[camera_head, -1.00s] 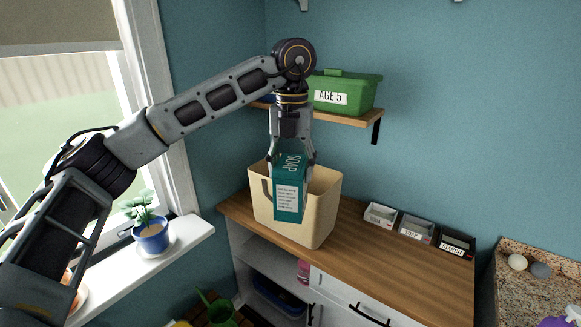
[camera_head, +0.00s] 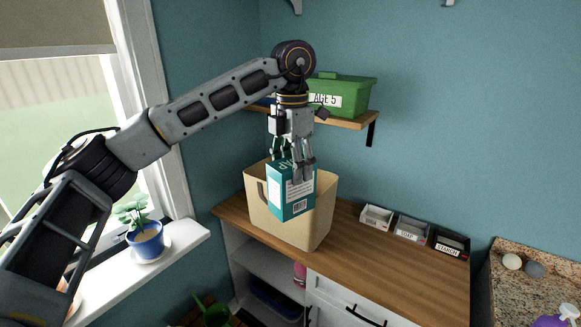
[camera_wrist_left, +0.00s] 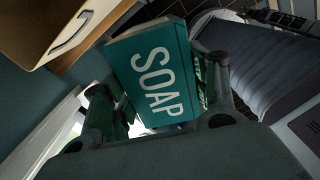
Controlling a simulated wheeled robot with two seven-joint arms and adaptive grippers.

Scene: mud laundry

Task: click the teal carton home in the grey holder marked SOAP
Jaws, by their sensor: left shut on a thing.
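My left gripper (camera_head: 293,165) is shut on the teal carton (camera_head: 288,199) and holds it upright, slightly turned, in front of the cream basket. The carton bears a white panel and a barcode. In the left wrist view the carton (camera_wrist_left: 153,75) shows the word SOAP between the fingers (camera_wrist_left: 160,108). The grey holder marked SOAP (camera_head: 411,230) stands on the wooden counter to the right, apart from the carton, between a light holder and a dark one. My right gripper is not in view.
The cream basket (camera_head: 317,217) stands behind the carton on the counter (camera_head: 345,258). A light holder (camera_head: 376,217) and a dark holder marked STARCH (camera_head: 450,243) flank the grey one. A shelf (camera_head: 352,120) with a green bin (camera_head: 345,95) is above. Counter in front of the holders is clear.

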